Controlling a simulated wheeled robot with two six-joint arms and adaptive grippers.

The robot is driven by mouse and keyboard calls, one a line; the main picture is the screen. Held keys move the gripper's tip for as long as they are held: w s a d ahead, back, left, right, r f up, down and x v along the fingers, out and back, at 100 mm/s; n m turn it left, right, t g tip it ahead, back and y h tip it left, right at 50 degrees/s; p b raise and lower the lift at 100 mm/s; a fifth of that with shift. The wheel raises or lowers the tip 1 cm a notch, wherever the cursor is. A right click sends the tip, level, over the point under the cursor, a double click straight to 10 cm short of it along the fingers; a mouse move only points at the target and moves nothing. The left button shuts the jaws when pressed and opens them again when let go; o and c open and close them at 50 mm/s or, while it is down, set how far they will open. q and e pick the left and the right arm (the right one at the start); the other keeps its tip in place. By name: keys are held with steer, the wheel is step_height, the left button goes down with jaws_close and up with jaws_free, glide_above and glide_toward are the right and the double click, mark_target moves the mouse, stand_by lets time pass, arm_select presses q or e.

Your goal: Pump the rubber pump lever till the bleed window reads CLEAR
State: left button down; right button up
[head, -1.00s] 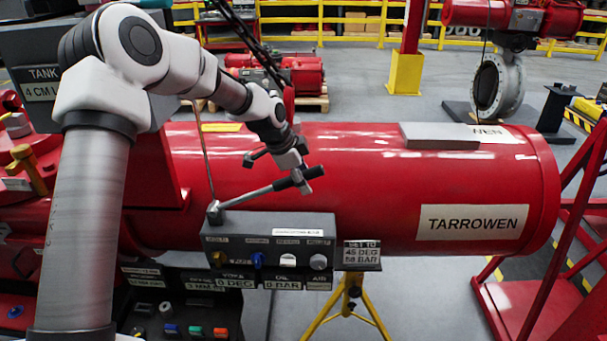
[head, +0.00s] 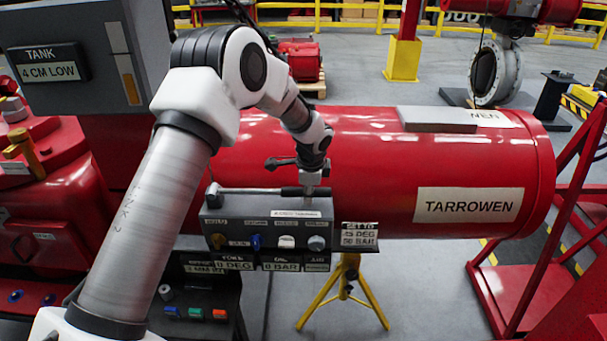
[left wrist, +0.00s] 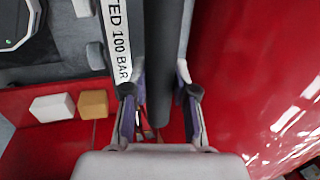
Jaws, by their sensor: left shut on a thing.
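The pump lever (head: 245,190) is a grey rod with a black rubber grip, on top of a dark control box (head: 213,228). It lies nearly level, pointing right from its pivot at the box's left end. My left gripper (head: 311,190) is shut on the lever's grip near its right end. In the left wrist view the dark grip (left wrist: 163,60) runs between the two fingers (left wrist: 160,105). Small plates on the box front read 0 DEG and 0 BAR. I cannot make out a bleed window reading CLEAR. My right gripper is not in view.
A large red cylinder (head: 380,160) marked TARROWEN lies behind the box. A yellow tripod (head: 345,290) stands below a set-point plate (head: 359,234). A tank panel (head: 50,66) reads 4 CM LOW at the left. Colored buttons (head: 195,313) sit below the box.

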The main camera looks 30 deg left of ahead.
arm_select(q)
steer(key=shift+f, duration=0.65)
steer(key=c, duration=0.9)
jaws_free()
steer(key=shift+d, duration=0.1)
steer(key=shift+w, duration=0.1)
steer(key=shift+r, duration=0.1)
steer(key=v, duration=1.2)
steer(key=shift+d, duration=0.25)
steer(key=shift+w, duration=0.15)
